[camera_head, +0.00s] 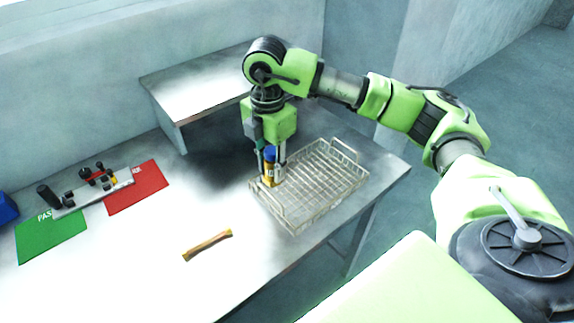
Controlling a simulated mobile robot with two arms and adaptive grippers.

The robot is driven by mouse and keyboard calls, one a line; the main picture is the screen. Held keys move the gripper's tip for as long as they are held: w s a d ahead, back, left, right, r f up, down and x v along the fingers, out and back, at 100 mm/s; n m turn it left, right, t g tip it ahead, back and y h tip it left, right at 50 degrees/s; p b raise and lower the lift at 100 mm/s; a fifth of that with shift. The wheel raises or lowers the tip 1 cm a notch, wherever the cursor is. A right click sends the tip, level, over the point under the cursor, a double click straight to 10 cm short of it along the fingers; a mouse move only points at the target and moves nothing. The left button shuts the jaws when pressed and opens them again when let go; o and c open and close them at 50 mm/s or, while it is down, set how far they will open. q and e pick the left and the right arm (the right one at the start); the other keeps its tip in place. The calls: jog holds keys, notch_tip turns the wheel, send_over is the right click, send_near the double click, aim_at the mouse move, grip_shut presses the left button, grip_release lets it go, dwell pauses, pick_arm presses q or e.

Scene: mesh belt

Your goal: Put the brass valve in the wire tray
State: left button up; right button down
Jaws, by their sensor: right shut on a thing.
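My right gripper (272,174) points straight down over the left part of the wire tray (333,196). It is shut on the brass valve (269,180), a small brass-coloured piece with a blue part on top. The fingers hide part of the valve. The valve is at the tray's left side, near the rim. I cannot tell whether it touches the tray floor. The wire tray is a silvery mesh basket with a raised handle at each end, and the rest of it looks empty. My left gripper is out of view.
A tan bar-shaped piece (207,245) lies on the steel table (150,285). At the left are a green mat (50,240), a red mat (138,190) and a grey plate with black and red knobs (92,192). A raised steel shelf (195,92) stands behind.

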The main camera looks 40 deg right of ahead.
jog(key=w+d+f, duration=0.1)
jog(key=f, duration=0.1)
jog(key=w+d+f+p, duration=0.1)
jog(key=d+f, duration=0.1)
jog(key=w+d+f, duration=0.1)
jog(key=d+f, duration=0.1)
jog(key=shift+w+p, duration=0.1)
jog(key=shift+p, duration=0.25)
jog(key=f, duration=0.1)
jog(key=f+p, duration=0.1)
jog(key=f, duration=0.1)
jog(key=shift+d+p, duration=0.25)
jog(key=shift+p, duration=0.15)
jog(key=shift+w+f, duration=0.1)
jog(key=shift+f, duration=0.15)
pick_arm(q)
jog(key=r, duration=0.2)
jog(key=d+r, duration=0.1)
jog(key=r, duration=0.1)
pick_arm(e)
jog(key=shift+f, duration=0.1)
jog(key=shift+f, duration=0.15)
jog(key=c, duration=1.7)
grip_release()
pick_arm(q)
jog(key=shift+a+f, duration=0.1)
